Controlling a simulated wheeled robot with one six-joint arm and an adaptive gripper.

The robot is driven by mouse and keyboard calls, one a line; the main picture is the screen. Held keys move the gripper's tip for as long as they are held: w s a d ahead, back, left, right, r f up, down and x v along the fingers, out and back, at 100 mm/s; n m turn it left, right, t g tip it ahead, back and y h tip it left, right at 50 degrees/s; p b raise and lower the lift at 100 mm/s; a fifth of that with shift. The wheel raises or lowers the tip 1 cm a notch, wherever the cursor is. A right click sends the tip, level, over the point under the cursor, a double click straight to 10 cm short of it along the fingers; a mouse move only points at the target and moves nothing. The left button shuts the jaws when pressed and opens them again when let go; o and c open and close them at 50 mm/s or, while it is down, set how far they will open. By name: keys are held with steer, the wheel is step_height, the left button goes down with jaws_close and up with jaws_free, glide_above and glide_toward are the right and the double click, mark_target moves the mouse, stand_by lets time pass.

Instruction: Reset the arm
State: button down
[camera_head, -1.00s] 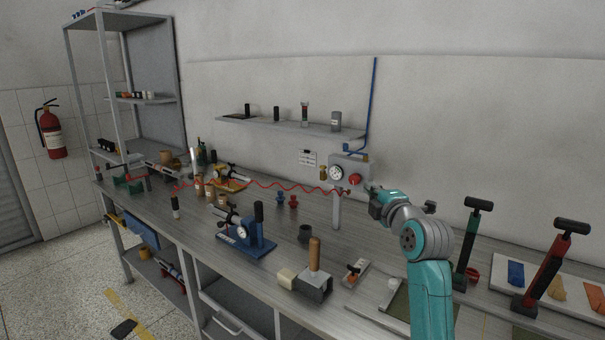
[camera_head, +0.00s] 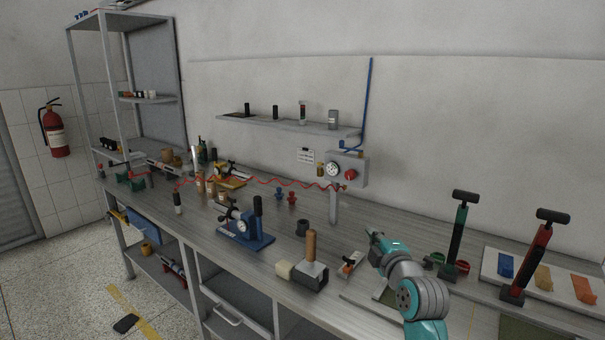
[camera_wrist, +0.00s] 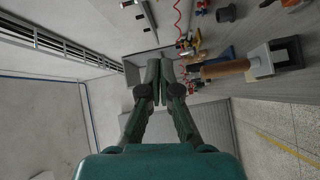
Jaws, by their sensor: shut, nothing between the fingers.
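My teal arm shows at the lower right of the head view, above the bench. My gripper (camera_head: 372,236) is at its tip, pointing up and left, clear of the bench things. In the wrist view my gripper (camera_wrist: 158,78) has its two dark green fingers together, shut and with nothing between them. The wrist picture is turned on its side, with the bench along its right and the wall at its left.
The grey workbench (camera_head: 385,222) runs along the wall. A wooden-handled block (camera_head: 312,272) stands left of my arm. Green (camera_head: 457,240) and red (camera_head: 530,260) pumps stand to its right. The gauge box (camera_head: 347,168) and shelf (camera_head: 290,124) are behind.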

steer(key=s+d+f+m+g+h, duration=0.15)
steer(key=s+f+m, duration=0.85)
steer(key=s+f, duration=1.95)
steer(key=s+m+h, duration=0.2)
steer(key=s+m, duration=0.2)
steer(key=s, duration=1.5)
steer(key=s+r+m+g, duration=0.1)
steer(key=s+r+m, duration=0.2)
steer(key=s, duration=1.2)
step_height(320, 180, up, 3)
steer(key=shift+s+a+r+m, duration=0.1)
steer(key=shift+s+a+m, duration=0.15)
steer(key=shift+s+m, duration=0.15)
